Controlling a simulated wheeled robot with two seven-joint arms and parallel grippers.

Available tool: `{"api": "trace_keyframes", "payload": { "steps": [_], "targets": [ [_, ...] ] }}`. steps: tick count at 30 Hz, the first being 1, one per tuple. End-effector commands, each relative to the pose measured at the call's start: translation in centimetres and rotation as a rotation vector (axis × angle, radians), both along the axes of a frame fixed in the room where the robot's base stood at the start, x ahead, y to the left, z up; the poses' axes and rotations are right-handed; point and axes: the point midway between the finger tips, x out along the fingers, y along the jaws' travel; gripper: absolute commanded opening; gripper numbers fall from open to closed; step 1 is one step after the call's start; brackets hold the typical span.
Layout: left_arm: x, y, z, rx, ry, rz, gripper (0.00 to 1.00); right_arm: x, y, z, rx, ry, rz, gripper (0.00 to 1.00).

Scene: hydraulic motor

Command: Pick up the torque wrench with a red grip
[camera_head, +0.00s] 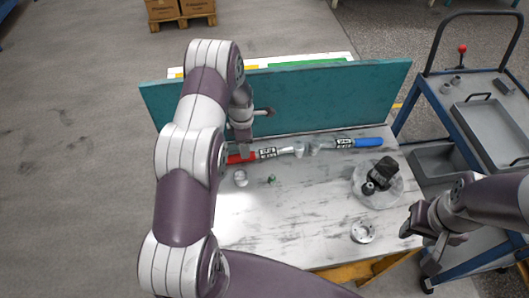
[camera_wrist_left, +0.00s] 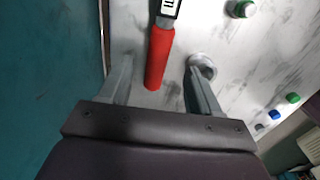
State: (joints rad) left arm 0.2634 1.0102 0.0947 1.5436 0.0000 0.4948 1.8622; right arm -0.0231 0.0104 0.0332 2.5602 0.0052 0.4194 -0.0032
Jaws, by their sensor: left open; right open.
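The torque wrench with a red grip (camera_head: 241,158) lies on the worktable near the teal back panel. Its red grip (camera_wrist_left: 159,58) also shows in the left wrist view, between my two left fingers and not touched by either. My left gripper (camera_wrist_left: 158,85) is open over the grip. In the head view my left gripper (camera_head: 246,150) is partly hidden by its own arm. A second torque wrench with a blue grip (camera_head: 368,143) lies to the right, in line with the red one. My right gripper (camera_head: 412,232) is open and empty at the table's right edge.
The teal panel (camera_head: 335,98) stands along the table's back, close behind the wrenches. A round clear dish (camera_head: 362,194) holds a black part. A metal ring (camera_head: 362,232) and small fittings (camera_head: 241,178) lie on the table (camera_head: 310,215). A blue cart (camera_head: 461,108) stands at the right.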

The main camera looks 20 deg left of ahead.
Motion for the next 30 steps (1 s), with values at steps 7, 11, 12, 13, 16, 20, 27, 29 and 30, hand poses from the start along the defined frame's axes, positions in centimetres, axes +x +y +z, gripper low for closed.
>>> {"api": "trace_keyframes", "payload": {
  "steps": [7,11,12,13,16,20,27,29,30],
  "targets": [
    [0.0,-0.3,-2.9,0.000,0.002,-0.004,0.63,0.0,0.0,1.7,0.000,0.000,0.000,0.43],
    [0.2,-0.6,-5.4,-0.001,0.001,-0.005,0.63,0.0,0.0,2.6,0.000,0.000,0.000,0.43],
    [0.2,-0.6,-6.0,0.000,0.000,-0.004,0.63,0.0,0.0,2.7,0.000,0.000,0.000,0.43],
    [0.3,-0.6,-6.4,0.001,-0.001,-0.004,0.63,0.0,0.0,2.7,0.000,0.000,0.000,0.43],
    [0.3,-0.6,-7.0,0.001,-0.001,-0.004,0.63,0.0,0.0,2.7,0.000,0.000,0.000,0.43],
    [0.3,-0.6,-7.0,0.000,-0.002,-0.005,0.63,0.0,0.0,2.6,0.000,0.000,0.000,0.43],
    [0.3,-0.6,-7.0,0.000,-0.002,-0.005,0.00,0.0,0.0,2.6,0.000,0.000,0.000,0.43],
    [0.3,-0.6,-6.9,0.001,-0.003,-0.005,0.00,0.0,0.0,2.6,0.000,0.000,0.000,0.43],
    [0.3,-0.6,-6.9,0.001,-0.003,-0.005,0.00,0.0,0.0,2.6,0.000,0.000,0.000,0.43]
  ]
}}
